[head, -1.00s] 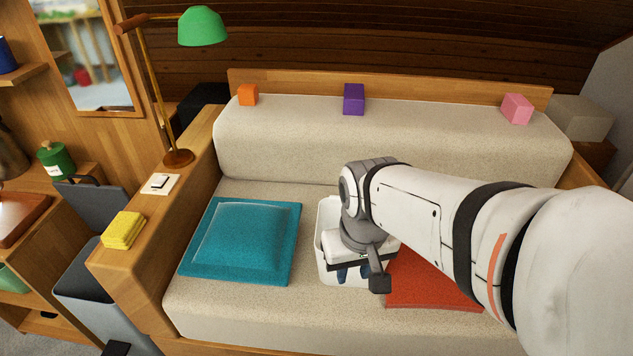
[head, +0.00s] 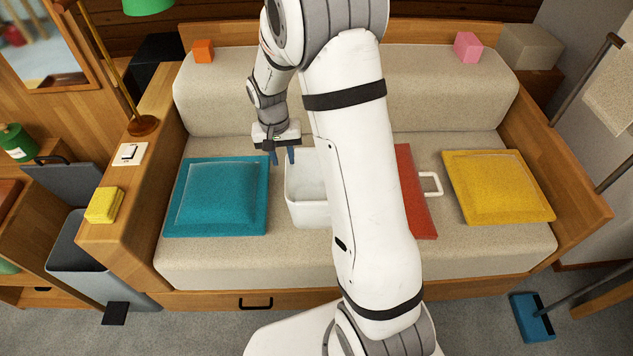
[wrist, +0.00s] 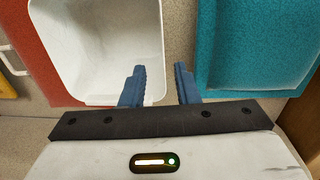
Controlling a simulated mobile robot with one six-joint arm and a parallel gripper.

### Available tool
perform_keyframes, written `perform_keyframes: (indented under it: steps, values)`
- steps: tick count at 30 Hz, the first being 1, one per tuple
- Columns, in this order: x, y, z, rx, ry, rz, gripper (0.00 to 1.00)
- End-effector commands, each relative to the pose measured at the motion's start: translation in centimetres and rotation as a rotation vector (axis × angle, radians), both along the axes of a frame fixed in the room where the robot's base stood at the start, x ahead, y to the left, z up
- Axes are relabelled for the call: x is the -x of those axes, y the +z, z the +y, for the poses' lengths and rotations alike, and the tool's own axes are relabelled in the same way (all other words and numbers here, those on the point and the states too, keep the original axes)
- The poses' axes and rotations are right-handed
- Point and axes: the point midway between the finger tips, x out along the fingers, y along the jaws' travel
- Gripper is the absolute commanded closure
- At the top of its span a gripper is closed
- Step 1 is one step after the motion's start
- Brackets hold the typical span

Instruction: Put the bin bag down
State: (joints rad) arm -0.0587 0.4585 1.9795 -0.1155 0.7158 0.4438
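No bag shape stands out in either view, so I cannot tell which thing is the bin bag. An open white tub (head: 304,203) stands upright on the sofa seat, partly hidden by my arm. A white loop handle (head: 431,183) shows to the right of my arm. The tub looks empty in the wrist view (wrist: 105,45). My gripper (head: 283,157) is open with nothing between its blue fingers. It is above the seat at the tub's back left; in the wrist view the fingers (wrist: 160,78) point into the gap between tub and teal cushion.
A teal cushion (head: 217,197) lies left of the tub, a red mat (head: 414,195) and yellow cushion (head: 497,187) right. A grey bin (head: 85,255) stands open on the floor at left.

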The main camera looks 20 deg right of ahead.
Motion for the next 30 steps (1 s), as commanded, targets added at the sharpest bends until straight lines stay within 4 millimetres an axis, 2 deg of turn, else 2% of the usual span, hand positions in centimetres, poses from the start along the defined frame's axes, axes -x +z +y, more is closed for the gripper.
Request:
perform_keyframes:
  steps: [6, 14, 22, 30]
  values:
    - [-1.1, -1.6, 0.1, 0.006, -0.018, 0.009, 0.72]
    - [-0.8, -4.5, -0.1, 0.005, -0.019, 0.011, 0.72]
    - [-0.5, -8.3, -0.4, 0.005, -0.018, 0.01, 0.72]
    - [-0.5, -9.0, -0.4, 0.005, -0.017, 0.006, 0.72]
